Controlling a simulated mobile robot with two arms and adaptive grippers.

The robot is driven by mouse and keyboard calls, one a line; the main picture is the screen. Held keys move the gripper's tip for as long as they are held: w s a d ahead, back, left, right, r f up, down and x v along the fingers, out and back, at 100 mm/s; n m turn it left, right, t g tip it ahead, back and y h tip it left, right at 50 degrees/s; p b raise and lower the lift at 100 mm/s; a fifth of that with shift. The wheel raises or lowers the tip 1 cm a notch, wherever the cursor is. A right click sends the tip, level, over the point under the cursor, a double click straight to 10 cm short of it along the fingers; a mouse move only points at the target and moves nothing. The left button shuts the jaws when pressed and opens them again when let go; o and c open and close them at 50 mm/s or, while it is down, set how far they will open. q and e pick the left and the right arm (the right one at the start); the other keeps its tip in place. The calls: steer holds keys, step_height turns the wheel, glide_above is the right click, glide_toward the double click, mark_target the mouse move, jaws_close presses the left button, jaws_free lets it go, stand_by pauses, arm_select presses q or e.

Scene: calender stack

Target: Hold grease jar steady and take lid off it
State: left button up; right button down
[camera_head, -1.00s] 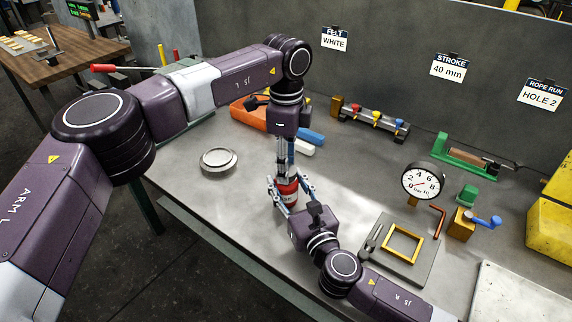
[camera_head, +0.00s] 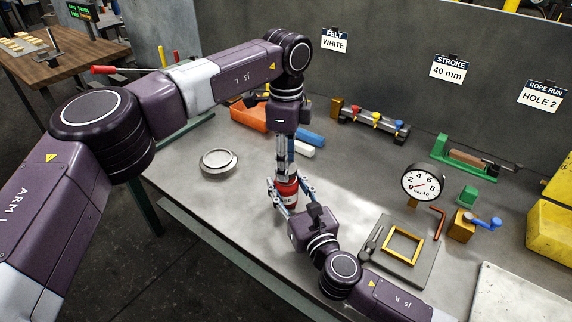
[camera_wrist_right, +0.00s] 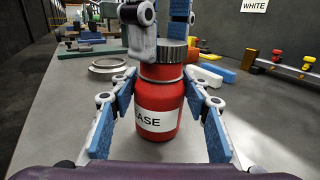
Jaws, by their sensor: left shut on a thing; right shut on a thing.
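The red grease jar (camera_wrist_right: 158,105) stands upright on the bench in the right wrist view, its white label partly hidden. In the head view the jar (camera_head: 287,188) is mostly covered by my grippers. My right gripper (camera_wrist_right: 160,112) is shut around the jar body, a blue-padded finger on each side. It also shows in the head view (camera_head: 288,190). The grey ribbed lid (camera_wrist_right: 173,52) is at the jar's top; whether it is still seated or slightly raised, I cannot tell. My left gripper (camera_head: 285,168) comes down from above and is shut on the lid.
A round metal dish (camera_head: 219,161) lies left of the jar. An orange bin (camera_head: 249,115) and blue and white blocks (camera_head: 310,138) are behind it. A dial gauge (camera_head: 422,182) and a grey board with a yellow frame (camera_head: 403,246) are at the right. Bench between dish and jar is clear.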

arm_select(q)
steer(key=shift+r, duration=0.55)
steer(key=shift+r, duration=0.1)
steer(key=shift+r, duration=1.9)
arm_select(e)
steer(key=c, duration=1)
jaws_free()
steer(key=shift+s, duration=0.15)
